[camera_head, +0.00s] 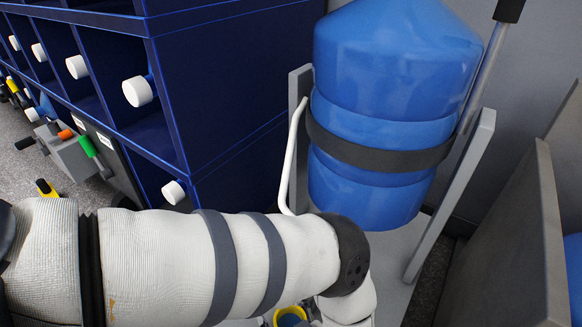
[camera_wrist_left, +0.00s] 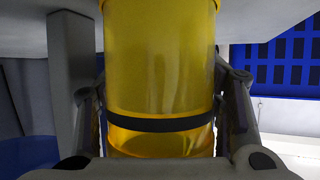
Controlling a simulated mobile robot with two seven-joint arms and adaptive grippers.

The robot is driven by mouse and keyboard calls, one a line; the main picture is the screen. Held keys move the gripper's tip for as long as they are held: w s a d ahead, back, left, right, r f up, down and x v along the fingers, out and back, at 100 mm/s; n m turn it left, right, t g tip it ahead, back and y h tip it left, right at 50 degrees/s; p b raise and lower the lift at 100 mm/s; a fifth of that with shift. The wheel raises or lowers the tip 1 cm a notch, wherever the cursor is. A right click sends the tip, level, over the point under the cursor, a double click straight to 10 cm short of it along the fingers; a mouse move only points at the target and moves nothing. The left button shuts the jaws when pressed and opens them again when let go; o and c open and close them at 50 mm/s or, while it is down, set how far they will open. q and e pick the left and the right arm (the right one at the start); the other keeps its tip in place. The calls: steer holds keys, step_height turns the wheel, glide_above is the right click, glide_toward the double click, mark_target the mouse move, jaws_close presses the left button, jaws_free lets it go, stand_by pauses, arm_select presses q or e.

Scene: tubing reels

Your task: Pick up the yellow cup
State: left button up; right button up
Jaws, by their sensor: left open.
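The yellow cup (camera_wrist_left: 160,60) fills the middle of the left wrist view. It is a translucent yellow cylinder with a black band round its lower part in that view. My left gripper (camera_wrist_left: 163,105) is open, with one finger on each side of the cup. I cannot tell whether the fingers touch it. In the head view only part of the yellow cup (camera_head: 290,315) shows at the bottom edge, with blue inside its rim. My left arm hides most of the gripper there. My right gripper is not in view.
A large blue water bottle (camera_head: 385,75) with a black strap stands in a grey frame (camera_head: 450,195) behind my left arm. Dark blue shelving (camera_head: 225,90) with white-ended reels stands at left. A grey panel (camera_head: 505,245) is at right.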

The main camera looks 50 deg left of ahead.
arm_select(q)
steer(key=c, duration=1.1)
steer(key=shift+c, duration=0.8)
